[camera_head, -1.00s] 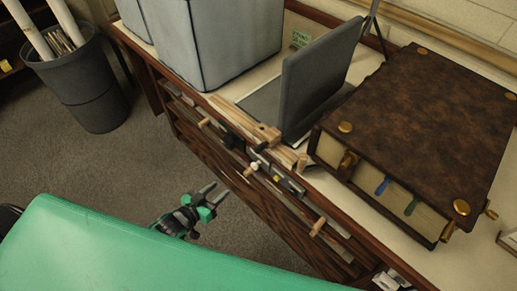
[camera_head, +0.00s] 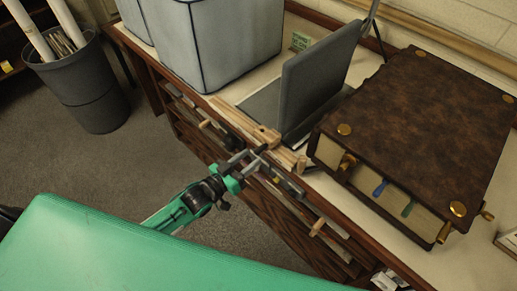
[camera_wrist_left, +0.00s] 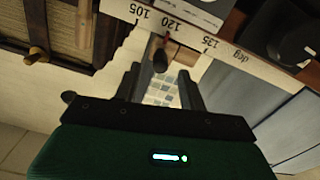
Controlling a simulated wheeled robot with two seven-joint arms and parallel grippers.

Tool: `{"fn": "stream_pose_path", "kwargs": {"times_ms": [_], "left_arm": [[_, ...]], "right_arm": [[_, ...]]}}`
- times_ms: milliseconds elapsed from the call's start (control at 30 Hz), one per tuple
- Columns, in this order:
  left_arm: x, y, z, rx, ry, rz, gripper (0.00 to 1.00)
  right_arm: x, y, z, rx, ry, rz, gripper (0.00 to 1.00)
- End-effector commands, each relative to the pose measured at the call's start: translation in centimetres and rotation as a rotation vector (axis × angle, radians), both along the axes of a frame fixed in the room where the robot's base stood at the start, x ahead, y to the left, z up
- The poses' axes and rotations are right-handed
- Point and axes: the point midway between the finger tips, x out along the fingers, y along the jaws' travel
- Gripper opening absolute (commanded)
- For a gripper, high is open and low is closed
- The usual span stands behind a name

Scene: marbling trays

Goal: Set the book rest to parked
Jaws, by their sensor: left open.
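The book rest (camera_head: 322,80) looks like a dark grey panel standing steeply up from a flat grey base (camera_head: 262,105) on the bench. A pale wooden bar (camera_head: 240,121) lies along the bench edge in front of it. The wrist view shows an angle scale (camera_wrist_left: 190,35) marked 105, 120, 135 and "deg". A dark rounded knob (camera_wrist_left: 160,60) on a wooden piece sits at the scale, between the fingertips in that view. My left gripper (camera_head: 250,156) is open at the bench's front edge; contact with the knob cannot be told. My right gripper is out of view.
A large brown book with brass fittings (camera_head: 420,120) lies right of the panel. Grey box-like containers (camera_head: 220,40) stand to the left. Drawers with wooden handles (camera_head: 316,228) line the bench front. A bin with rolls (camera_head: 85,85) stands on the floor at left.

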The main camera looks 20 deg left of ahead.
Motion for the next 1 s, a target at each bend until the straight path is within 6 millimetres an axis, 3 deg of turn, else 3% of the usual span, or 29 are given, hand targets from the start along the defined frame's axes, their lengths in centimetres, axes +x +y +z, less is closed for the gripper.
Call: {"fn": "stream_pose_path", "kwargs": {"times_ms": [300, 733, 933, 1000], "left_arm": [[3.7, -2.1, 0.1, -0.001, 0.000, 0.002, 0.41], [4.4, -2.5, 0.0, 0.001, 0.001, 0.001, 0.41], [4.4, -2.5, 0.0, 0.001, 0.001, 0.001, 0.02], [4.4, -2.5, 0.0, 0.000, 0.000, 0.001, 0.00]], "right_arm": [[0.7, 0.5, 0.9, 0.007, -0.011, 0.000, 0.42], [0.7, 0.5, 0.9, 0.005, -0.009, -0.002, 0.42], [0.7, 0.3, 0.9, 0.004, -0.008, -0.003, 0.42], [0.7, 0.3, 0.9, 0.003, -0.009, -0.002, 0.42]]}}
